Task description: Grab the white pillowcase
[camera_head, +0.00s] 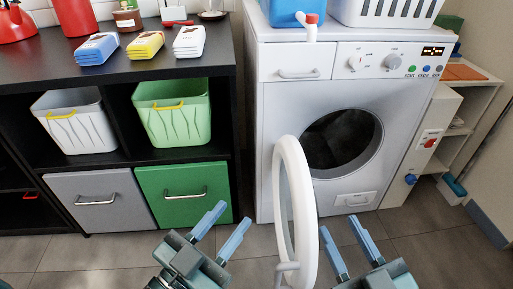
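The white pillowcase (189,41) appears as a small folded white bundle on the black shelf top. It is the rightmost of three folded cloths there, close to the top's right end. My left gripper (234,212) is open and empty in front of the green drawer and the washing machine, well below the white bundle. My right gripper (339,224) is open and empty in front of the washing machine, right of its open door. Neither gripper touches the bundle.
A folded yellow cloth (146,46) and a folded blue cloth (97,49) lie left of the white one. The washing machine (285,110) stands right of the shelf. Its round door (282,190) swings out between my grippers. A white bin (75,122) and green bin (172,112) fill the cubbies.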

